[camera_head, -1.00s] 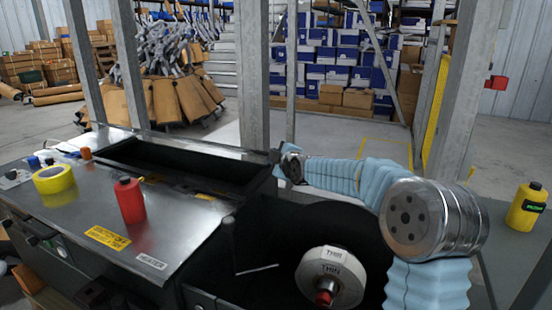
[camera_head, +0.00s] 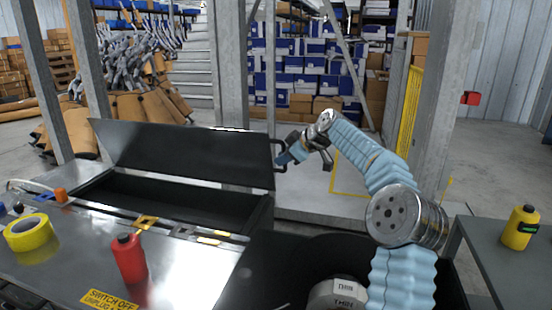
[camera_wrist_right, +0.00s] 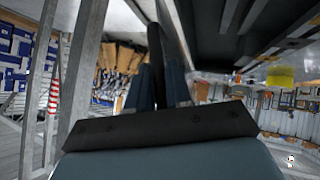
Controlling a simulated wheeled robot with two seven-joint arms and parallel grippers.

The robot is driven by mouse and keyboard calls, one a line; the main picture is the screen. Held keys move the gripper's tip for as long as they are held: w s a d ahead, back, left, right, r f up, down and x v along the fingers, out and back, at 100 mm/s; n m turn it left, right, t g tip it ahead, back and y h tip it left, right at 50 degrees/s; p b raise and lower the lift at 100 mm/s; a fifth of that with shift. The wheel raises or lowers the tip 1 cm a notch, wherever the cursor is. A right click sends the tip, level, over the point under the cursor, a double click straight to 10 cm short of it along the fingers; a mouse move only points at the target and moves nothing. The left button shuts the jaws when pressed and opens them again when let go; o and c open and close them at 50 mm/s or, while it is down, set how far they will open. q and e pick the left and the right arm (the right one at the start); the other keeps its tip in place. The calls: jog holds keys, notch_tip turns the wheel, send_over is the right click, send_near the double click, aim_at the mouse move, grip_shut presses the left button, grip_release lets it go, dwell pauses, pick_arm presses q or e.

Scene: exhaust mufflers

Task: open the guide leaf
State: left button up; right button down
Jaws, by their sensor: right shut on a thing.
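The guide leaf (camera_head: 190,152) is a long dark panel in the head view. It stands tilted up along the back of a black rectangular trough (camera_head: 170,198), whose inside is exposed. A dark handle (camera_head: 280,156) sticks out at the leaf's right end. My right gripper (camera_head: 284,159) is at this handle and shut on it, with the arm reaching in from the right. In the right wrist view, the two fingers (camera_wrist_right: 158,88) close around a dark bar. The fingertips are small and partly hidden in the head view. My left gripper is not in view.
A red bottle (camera_head: 130,260) and yellow tape roll (camera_head: 29,232) stand on the metal bench top (camera_head: 190,262). A yellow bottle (camera_head: 520,228) stands on a grey table at right. A metal post (camera_head: 232,60) rises behind the leaf. A round white part (camera_head: 338,294) lies at the bottom.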

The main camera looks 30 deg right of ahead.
jog(key=shift+w+d+r+y, duration=0.1)
jog(key=shift+w+d+y, duration=0.2)
jog(key=shift+w+d, duration=0.15)
jog(key=c, duration=1.1)
grip_release()
jog(key=shift+c, duration=0.2)
jog(key=shift+d, duration=0.1)
jog(key=v, duration=1.3)
jog(key=shift+r, duration=0.45)
jog(key=shift+s, duration=0.1)
